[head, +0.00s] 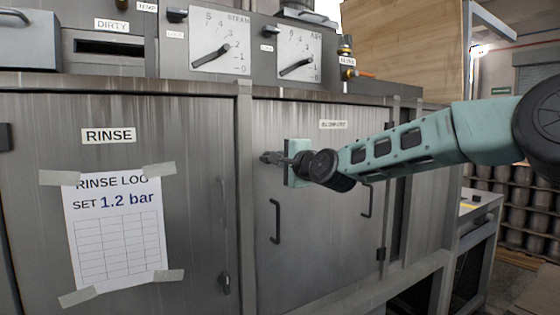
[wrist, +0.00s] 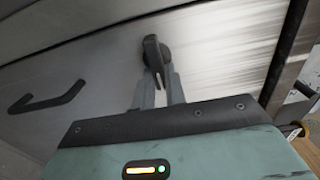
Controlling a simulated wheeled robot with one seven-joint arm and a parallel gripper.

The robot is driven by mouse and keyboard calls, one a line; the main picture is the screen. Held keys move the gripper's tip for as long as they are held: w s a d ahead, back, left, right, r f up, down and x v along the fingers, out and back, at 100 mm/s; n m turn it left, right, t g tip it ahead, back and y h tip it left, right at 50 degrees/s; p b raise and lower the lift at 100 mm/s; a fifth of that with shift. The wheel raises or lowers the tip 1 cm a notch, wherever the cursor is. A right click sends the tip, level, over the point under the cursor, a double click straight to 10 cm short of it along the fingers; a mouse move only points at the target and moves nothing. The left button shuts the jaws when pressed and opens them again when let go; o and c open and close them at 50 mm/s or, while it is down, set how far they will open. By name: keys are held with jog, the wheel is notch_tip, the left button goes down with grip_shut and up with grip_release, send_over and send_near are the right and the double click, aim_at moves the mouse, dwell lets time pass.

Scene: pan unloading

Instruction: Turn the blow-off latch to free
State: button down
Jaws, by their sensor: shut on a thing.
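The blow-off latch (wrist: 152,52) is a dark turning handle on the grey cabinet door, seen at the top middle of the wrist view. My gripper (wrist: 158,92) is shut on the lower part of the latch, with one grey finger on each side. In the head view my gripper (head: 272,158) reaches the upper left of the door below the blow-off label (head: 333,125). There my gripper and wrist cover most of the latch, so its exact angle is hard to tell.
A door handle (head: 275,221) is below my gripper, and another handle (head: 367,200) is to its right. The rinse door with a paper log sheet (head: 115,235) is at left. Two gauges (head: 222,42) are above the counter edge.

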jog(key=c, duration=1.4)
grip_release()
jog(key=shift+c, duration=0.2)
jog(key=b+v, duration=0.4)
jog(key=v, duration=1.3)
jog(key=shift+s, duration=0.2)
jog(key=shift+d+f, duration=0.1)
jog(key=shift+d, duration=0.05)
